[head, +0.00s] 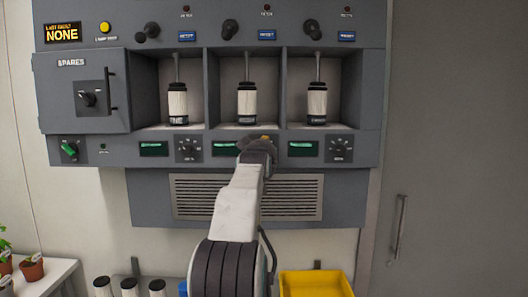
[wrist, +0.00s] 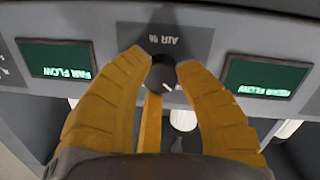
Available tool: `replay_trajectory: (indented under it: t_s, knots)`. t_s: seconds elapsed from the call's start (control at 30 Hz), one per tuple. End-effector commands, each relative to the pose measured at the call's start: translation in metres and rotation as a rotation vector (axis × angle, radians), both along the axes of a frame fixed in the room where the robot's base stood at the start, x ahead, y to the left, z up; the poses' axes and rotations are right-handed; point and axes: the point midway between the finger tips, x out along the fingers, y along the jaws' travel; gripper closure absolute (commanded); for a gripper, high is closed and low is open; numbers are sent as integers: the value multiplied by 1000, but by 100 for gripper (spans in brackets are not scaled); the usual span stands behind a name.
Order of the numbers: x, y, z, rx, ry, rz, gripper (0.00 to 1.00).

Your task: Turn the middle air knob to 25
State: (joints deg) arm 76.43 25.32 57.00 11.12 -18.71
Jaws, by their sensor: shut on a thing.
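The middle air knob (wrist: 162,74) is a dark round knob with a short white mark at its lower right in the wrist view. The upside-down "AIR %" label is above it there. My gripper (wrist: 163,68) has its yellow fingers shut on the knob, one tip on each side. In the head view, my gripper (head: 262,143) is at the lower panel strip and hides the middle knob. The dial's numbers are hidden or too small to read.
Green displays flank the knob in the wrist view, one left (wrist: 56,60) and one right (wrist: 265,77). In the head view, similar dials sit to the left (head: 188,149) and right (head: 340,148). Bottles stand in bays above. A yellow bin (head: 316,285) is below right.

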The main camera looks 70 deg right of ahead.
Motion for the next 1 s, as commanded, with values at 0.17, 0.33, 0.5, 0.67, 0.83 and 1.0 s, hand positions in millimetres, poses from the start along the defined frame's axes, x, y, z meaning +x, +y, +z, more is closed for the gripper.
replay_trajectory:
  t_s: [0.17, 0.33, 0.5, 0.67, 0.83, 1.0]
  knots:
    - [1, 0, 0, -2, 1, 2, 55]
    - [1, 0, 0, -2, 0, 1, 42]
    - [0, 0, 0, -1, 1, 0, 42]
    - [0, 2, 1, -2, 0, 1, 42]
    - [-3, 12, 2, -1, 1, 0, 42]
    - [-7, 30, 3, -1, 1, 0, 42]
